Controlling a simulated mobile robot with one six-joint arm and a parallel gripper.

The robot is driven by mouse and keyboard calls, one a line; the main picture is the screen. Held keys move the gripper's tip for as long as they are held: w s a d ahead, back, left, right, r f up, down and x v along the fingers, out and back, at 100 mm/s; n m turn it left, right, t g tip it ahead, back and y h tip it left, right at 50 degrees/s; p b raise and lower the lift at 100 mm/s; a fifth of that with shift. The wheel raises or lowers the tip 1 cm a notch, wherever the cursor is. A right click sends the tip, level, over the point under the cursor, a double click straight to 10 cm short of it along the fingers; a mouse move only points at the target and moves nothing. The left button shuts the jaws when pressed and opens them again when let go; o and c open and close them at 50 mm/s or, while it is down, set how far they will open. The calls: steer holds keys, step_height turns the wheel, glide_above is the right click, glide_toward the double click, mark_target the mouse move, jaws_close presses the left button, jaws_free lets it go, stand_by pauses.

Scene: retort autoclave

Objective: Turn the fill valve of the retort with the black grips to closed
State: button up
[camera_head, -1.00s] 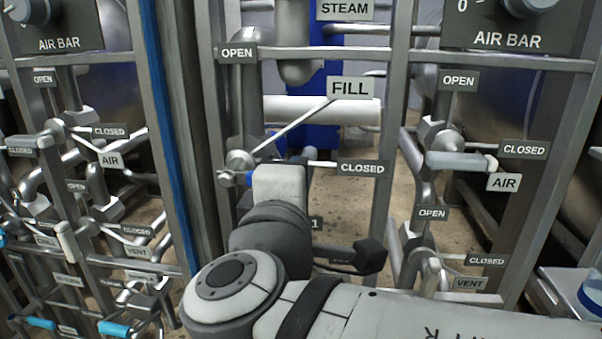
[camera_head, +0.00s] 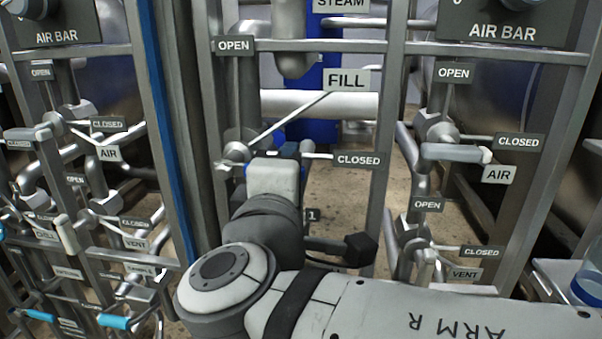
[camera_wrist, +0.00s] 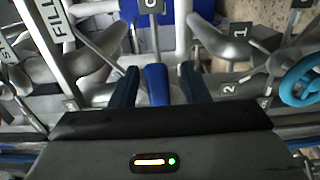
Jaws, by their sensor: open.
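The fill valve (camera_head: 236,161) sits on the pipe in the middle of the head view. A FILL tag (camera_head: 346,80) hangs above right of it, an OPEN tag (camera_head: 236,45) above it and a CLOSED tag (camera_head: 357,160) to its right. My wrist covers much of the valve, and its handle cannot be made out there. In the wrist view my gripper (camera_wrist: 161,88) is open, its two dark blue fingers apart. A brighter blue piece (camera_wrist: 157,84) shows between them; I cannot tell whether it is the handle's grip or whether anything touches it.
Frame bars (camera_head: 391,130) stand close around the valve. To the right are an air valve with a grey handle (camera_head: 455,153) and a vent valve below it. The left retort's valves carry cyan grips (camera_head: 114,321). In the wrist view a cyan handwheel (camera_wrist: 300,78) stands at right.

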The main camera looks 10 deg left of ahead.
steer(key=s+p, duration=0.2)
steer(key=s, duration=0.5)
steer(key=shift+s+d, duration=0.25)
steer(key=shift+s, duration=0.15)
